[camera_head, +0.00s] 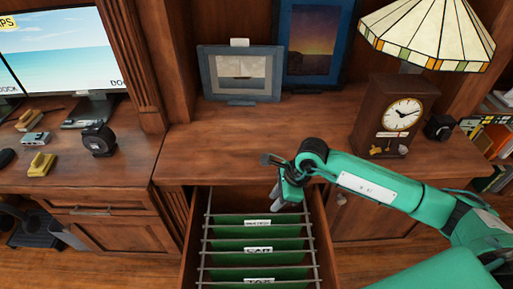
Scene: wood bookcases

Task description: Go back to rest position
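My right arm (365,190), green with dark joints, reaches in from the right. Its gripper (288,203) points down over the back of an open file drawer (190,240). The grey fingers are small here, and I cannot tell whether they are apart or shut. No object shows clearly in them. The drawer holds several green hanging folders (250,272) with white labels, on metal rails. My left gripper is not in view.
The desk edge lies just behind my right gripper. A clock (392,115), a stained-glass lamp (428,30) and two framed pictures (240,72) stand on the desk. A monitor (60,50) and a tape dispenser (99,139) are at left. The desk's middle is clear.

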